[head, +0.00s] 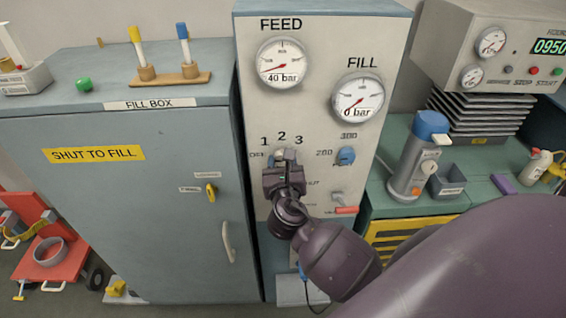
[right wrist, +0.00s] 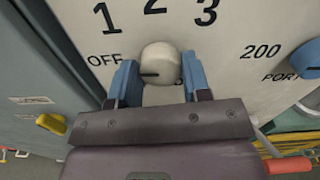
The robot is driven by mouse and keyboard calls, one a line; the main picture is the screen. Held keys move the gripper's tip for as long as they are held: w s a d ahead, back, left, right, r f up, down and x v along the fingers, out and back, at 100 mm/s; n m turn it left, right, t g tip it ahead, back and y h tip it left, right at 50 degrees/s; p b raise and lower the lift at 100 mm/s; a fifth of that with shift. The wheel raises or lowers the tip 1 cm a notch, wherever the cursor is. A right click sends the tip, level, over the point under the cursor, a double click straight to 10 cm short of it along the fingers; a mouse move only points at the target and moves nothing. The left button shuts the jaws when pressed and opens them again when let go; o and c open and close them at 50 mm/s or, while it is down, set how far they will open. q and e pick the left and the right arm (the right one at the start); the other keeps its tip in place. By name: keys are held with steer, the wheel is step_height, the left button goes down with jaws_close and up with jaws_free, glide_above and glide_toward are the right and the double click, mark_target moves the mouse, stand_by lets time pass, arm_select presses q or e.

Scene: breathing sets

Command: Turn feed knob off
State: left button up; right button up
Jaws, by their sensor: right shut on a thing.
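The feed knob (right wrist: 160,60) is a cream, rounded knob on the pale panel (head: 325,110), below the FEED gauge (head: 281,63). The labels OFF, 1, 2 and 3 run around it. In the right wrist view its short dark mark lies on its left half, pointing left toward the OFF side. My right gripper (right wrist: 160,72) has one blue finger on each side of the knob and is shut on it. It also shows in the head view (head: 284,162), hiding most of the knob. The FEED gauge has 40 bar printed on it. My left gripper is not in view.
A blue knob (head: 345,156) near 200 and a red-tipped lever (head: 345,210) sit right of my gripper. The FILL gauge (head: 357,98) is above. The fill box (head: 130,200) stands left, with a yellow latch (head: 211,190). A green bench (head: 400,205) is right.

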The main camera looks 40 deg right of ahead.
steer(key=shift+n, duration=0.7)
steer(key=o, duration=0.9)
steer(key=b+v, duration=0.1)
steer(key=v, duration=0.9)
steer(key=shift+s+a, duration=0.3)
